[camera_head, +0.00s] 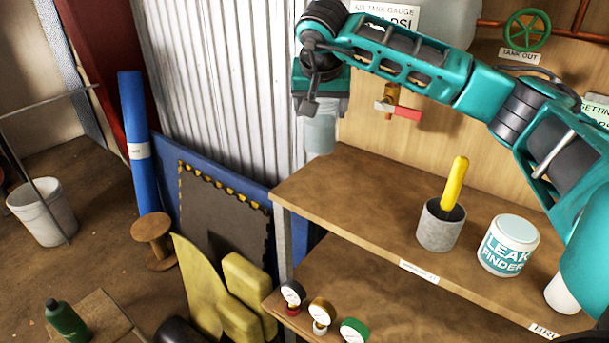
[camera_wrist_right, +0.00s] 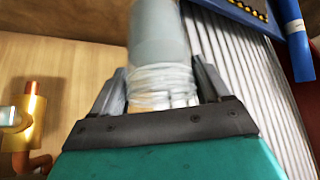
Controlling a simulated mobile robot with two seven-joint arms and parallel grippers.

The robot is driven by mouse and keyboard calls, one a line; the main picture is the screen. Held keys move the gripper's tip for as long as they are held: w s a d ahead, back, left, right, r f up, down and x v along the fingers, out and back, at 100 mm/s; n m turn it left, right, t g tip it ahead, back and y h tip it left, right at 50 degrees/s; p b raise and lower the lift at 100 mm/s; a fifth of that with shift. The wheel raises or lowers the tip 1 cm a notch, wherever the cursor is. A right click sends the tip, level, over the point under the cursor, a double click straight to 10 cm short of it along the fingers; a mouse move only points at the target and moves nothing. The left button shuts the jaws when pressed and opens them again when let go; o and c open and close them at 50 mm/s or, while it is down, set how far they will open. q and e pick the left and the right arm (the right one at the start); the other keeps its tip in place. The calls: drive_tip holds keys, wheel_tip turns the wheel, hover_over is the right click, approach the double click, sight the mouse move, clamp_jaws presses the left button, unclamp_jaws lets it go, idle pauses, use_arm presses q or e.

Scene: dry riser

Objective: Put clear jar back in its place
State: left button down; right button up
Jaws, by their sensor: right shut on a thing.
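The clear jar (camera_head: 320,134) hangs below my right gripper (camera_head: 320,112), just past the left end of the upper shelf, in front of the corrugated metal panel. In the right wrist view the jar (camera_wrist_right: 160,35) sits between the two fingers of the gripper (camera_wrist_right: 160,90), which are shut on its ribbed neck. The upper wooden shelf (camera_head: 345,185) has a bare stretch at its left end, and labels (camera_head: 418,271) on its front edge. My left gripper is not in view.
A grey pot (camera_head: 440,228) with a yellow-handled tool (camera_head: 456,180), a Leak Finder tub (camera_head: 508,245) and a white cylinder (camera_head: 562,293) stand on the upper shelf. Gauges (camera_head: 320,313) sit on the lower shelf. A red-handled valve (camera_head: 400,110) juts from the back wall.

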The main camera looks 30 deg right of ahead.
sight(319, 148)
wheel_tip(319, 148, down, 5)
drive_tip(key=shift+d+f, duration=0.1)
drive_tip(key=shift+f, duration=0.45)
use_arm(q)
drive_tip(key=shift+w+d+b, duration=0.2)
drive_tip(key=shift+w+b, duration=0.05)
drive_tip(key=shift+b, duration=0.15)
use_arm(e)
drive_tip(key=shift+f, duration=1.65)
drive_tip(key=shift+f, duration=0.15)
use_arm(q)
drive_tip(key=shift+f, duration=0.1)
use_arm(e)
drive_tip(key=o, duration=1.5)
drive_tip(key=shift+o, duration=0.2)
